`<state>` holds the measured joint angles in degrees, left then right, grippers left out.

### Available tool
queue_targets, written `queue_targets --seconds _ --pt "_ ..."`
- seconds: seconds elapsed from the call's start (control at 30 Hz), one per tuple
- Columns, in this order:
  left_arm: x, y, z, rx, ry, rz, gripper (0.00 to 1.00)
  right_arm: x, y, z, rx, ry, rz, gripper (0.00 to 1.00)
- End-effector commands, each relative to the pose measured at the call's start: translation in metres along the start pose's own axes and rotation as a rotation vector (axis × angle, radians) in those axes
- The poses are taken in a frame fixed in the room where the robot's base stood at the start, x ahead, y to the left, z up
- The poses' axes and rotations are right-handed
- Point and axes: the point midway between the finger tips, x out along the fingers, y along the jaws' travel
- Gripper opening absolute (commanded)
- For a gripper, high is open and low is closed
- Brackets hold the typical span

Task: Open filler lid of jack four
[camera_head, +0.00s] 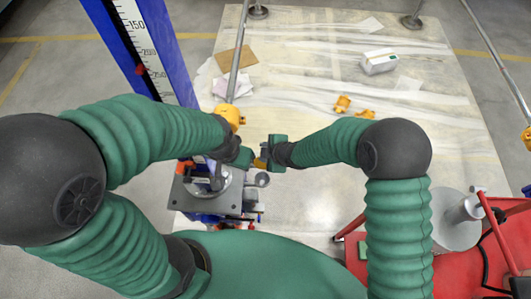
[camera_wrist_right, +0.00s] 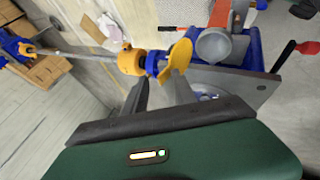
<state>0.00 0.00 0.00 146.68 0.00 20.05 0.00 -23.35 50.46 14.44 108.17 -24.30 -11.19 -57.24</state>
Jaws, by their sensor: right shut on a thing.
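The jack stands below my two grippers in the head view, with a grey top plate (camera_head: 181,197) and a blue body under it. In the right wrist view the plate (camera_wrist_right: 252,84) lies behind the fingertips. A yellow flap-like part (camera_wrist_right: 178,58), seemingly the lid, stands beside a blue collar (camera_wrist_right: 153,64). My right gripper (camera_wrist_right: 160,82) is shut on this yellow part; its exact contact is partly hidden. In the head view the right gripper (camera_head: 263,155) faces my left gripper (camera_head: 244,157) just above the jack. The left jaws are too small and covered to read.
A grey pole (camera_head: 239,52) with an orange clamp (camera_head: 231,115) rises beside the jack. A blue scale post (camera_head: 150,55) stands at left. A white box (camera_head: 378,61) and yellow parts (camera_head: 343,103) lie on the floor sheet. A red frame (camera_head: 470,260) stands at lower right.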

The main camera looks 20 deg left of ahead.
Motion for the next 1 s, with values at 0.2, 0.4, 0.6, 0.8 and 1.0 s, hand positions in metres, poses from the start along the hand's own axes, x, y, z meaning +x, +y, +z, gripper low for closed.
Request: queue_targets --seconds 0.2,0.4,0.6,0.8,1.0 --pt "0.001 0.000 0.000 0.000 0.000 0.000 0.36 0.002 -0.001 0.001 0.002 0.001 0.000 0.26" --pt "0.001 0.000 0.000 0.000 0.000 0.000 0.36 -0.001 -0.002 0.001 0.003 0.000 -0.001 0.26" --pt "-0.001 0.000 0.000 0.000 0.000 0.000 0.36 -0.038 0.000 0.002 0.002 0.000 0.002 0.26" --pt "-0.009 0.000 -0.002 0.000 0.000 0.000 0.36 -0.102 -0.001 0.002 0.003 -0.001 0.006 0.26" --pt "-0.025 0.000 -0.006 0.000 0.000 0.000 0.36 -0.153 -0.001 0.002 0.002 -0.001 0.005 0.26"
